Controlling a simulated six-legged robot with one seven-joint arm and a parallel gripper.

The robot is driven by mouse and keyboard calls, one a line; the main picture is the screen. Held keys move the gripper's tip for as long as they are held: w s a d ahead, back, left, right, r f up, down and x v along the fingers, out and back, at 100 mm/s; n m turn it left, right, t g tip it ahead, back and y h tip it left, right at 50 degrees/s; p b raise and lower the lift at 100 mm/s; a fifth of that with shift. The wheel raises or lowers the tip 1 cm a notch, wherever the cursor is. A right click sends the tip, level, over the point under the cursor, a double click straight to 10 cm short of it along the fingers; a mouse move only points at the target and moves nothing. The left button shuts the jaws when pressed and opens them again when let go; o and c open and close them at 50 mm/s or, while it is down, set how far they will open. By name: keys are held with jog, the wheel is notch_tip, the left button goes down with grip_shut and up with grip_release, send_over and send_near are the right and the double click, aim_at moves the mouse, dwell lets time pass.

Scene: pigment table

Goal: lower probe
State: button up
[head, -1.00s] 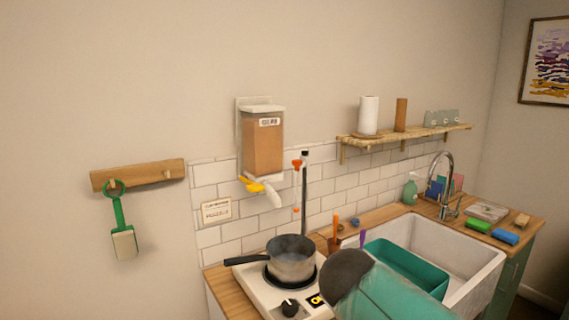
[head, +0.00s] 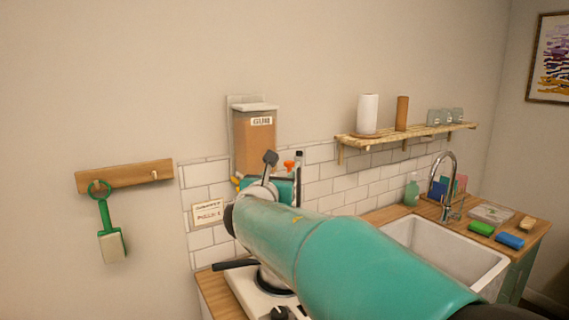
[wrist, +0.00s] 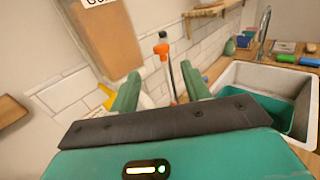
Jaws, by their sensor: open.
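The probe stand is a dark upright rod with an orange clip (head: 289,165) near its top, in front of the tiled wall. In the wrist view the orange clip (wrist: 162,49) sits beyond and between my fingers, with the rod (wrist: 170,80) running down below it. I cannot clearly tell the probe itself from the rod and clip. My gripper (wrist: 162,86) is open, its two green fingers apart and apparently empty. In the head view my arm hides the pot, except for its dark handle (head: 235,264), and the lower rod.
A brown GUM dispenser (head: 254,140) hangs on the wall just left of the rod; its yellow lever (wrist: 107,95) is close to my left finger. A hob (head: 245,290) lies below. The sink (head: 450,250) is at right, a shelf (head: 405,133) above.

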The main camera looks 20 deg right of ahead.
aim_at(288, 165)
jog(key=x, duration=1.2)
jog(key=shift+d+f, duration=0.15)
grip_shut()
